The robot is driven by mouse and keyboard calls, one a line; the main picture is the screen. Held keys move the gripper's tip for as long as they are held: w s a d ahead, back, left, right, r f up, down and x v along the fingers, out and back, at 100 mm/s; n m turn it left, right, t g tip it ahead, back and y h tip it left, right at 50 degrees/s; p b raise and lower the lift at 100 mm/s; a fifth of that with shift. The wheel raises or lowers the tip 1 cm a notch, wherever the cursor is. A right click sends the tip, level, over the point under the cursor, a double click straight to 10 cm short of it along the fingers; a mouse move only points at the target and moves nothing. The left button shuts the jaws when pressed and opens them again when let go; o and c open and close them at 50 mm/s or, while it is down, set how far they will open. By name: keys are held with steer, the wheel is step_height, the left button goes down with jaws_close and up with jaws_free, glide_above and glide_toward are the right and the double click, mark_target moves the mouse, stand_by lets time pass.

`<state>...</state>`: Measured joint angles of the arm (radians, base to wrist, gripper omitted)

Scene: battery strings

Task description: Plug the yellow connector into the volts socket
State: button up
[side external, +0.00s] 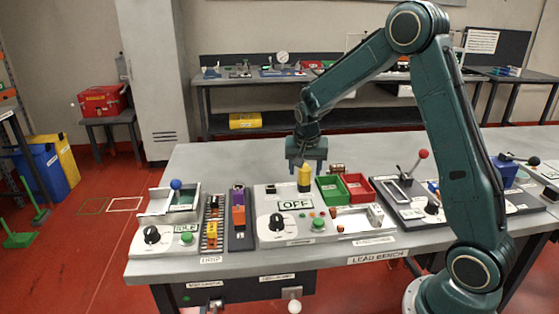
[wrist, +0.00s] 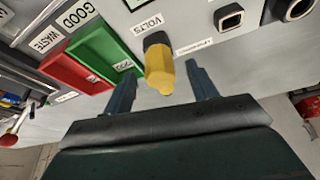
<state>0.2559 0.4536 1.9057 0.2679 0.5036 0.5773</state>
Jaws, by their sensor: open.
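The yellow connector (side external: 304,182) stands upright on the white tester panel with the OFF display, below my gripper. In the wrist view the yellow connector (wrist: 158,68) sits at the dark ring of the volts socket (wrist: 156,39), beside the VOLTS label. Its lower end meets the ring; how deep it goes in is hidden. My gripper (side external: 306,168) is open and points down just above the connector. In the wrist view the two fingers of my gripper (wrist: 160,72) are spread on either side of the connector, with gaps between them and it.
A green bin (side external: 332,189) and a red bin (side external: 359,187) stand close to the right of the connector. Two empty dark-rimmed sockets show in the wrist view, the nearer one square (wrist: 229,18).

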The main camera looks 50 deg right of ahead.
steer(key=v, duration=1.1)
steer(key=s+a+r+n+t+y, duration=0.1)
steer(key=s+a+r+n, duration=0.2)
steer(key=s+a, duration=0.25)
steer(key=s+a+r+n+t+y, duration=0.1)
steer(key=s+a+r+n, duration=0.25)
steer(key=s, duration=0.35)
steer(key=s+a+f+n+t+y, duration=0.1)
steer(key=s+a+n, duration=0.4)
steer(key=s, duration=0.7)
steer(key=shift+a+f, duration=0.15)
steer(key=shift+a, duration=0.3)
